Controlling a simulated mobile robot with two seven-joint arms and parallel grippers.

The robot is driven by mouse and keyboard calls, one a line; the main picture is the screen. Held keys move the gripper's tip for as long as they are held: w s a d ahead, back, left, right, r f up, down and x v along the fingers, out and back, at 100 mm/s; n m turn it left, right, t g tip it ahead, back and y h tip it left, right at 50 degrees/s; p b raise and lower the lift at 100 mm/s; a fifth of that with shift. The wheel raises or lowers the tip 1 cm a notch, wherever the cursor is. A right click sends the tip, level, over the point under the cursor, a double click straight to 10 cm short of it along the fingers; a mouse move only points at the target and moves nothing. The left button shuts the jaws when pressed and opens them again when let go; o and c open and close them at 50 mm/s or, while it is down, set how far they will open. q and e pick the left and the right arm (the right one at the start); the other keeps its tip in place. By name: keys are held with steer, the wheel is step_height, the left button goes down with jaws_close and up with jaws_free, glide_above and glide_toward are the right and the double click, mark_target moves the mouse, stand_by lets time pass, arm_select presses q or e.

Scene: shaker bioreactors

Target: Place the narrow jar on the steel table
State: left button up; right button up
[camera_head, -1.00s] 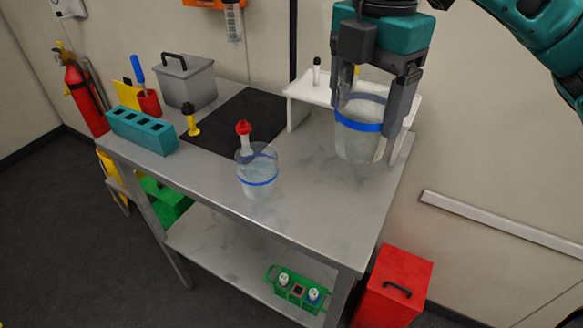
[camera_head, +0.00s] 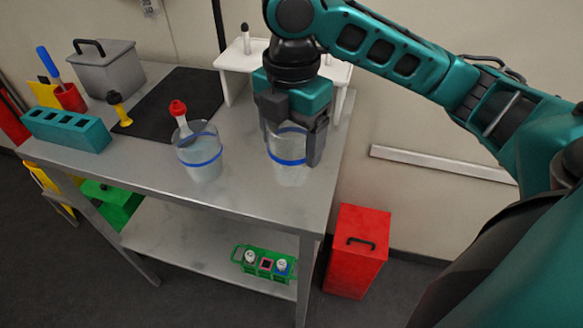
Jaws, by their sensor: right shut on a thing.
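My right gripper (camera_head: 293,148) is shut on a clear jar with a blue band, which I take to be the narrow jar (camera_head: 289,172). The jar is upright over the right part of the steel table (camera_head: 240,195). Its base is at or just above the tabletop; I cannot tell whether it touches. The gripper body hides its upper part. A second clear jar (camera_head: 201,164) with a blue band stands to its left on the table, with a red-capped dropper (camera_head: 181,117) leaning in it. My left gripper is not in view.
A white raised rack (camera_head: 237,58) stands behind the gripper. A black mat (camera_head: 170,100), grey lidded box (camera_head: 106,70), teal block rack (camera_head: 66,129) and yellow item (camera_head: 119,108) are to the left. A red box (camera_head: 357,250) stands on the floor at right. The tabletop's front right is clear.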

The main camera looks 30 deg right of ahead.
mark_target(292, 167)
step_height(292, 167, down, 6)
steer(key=shift+b, duration=0.5)
steer(key=shift+f, duration=0.15)
steer(key=shift+f, duration=0.15)
steer(key=o, duration=0.8)
steer(key=shift+c, duration=0.2)
steer(key=o, duration=0.3)
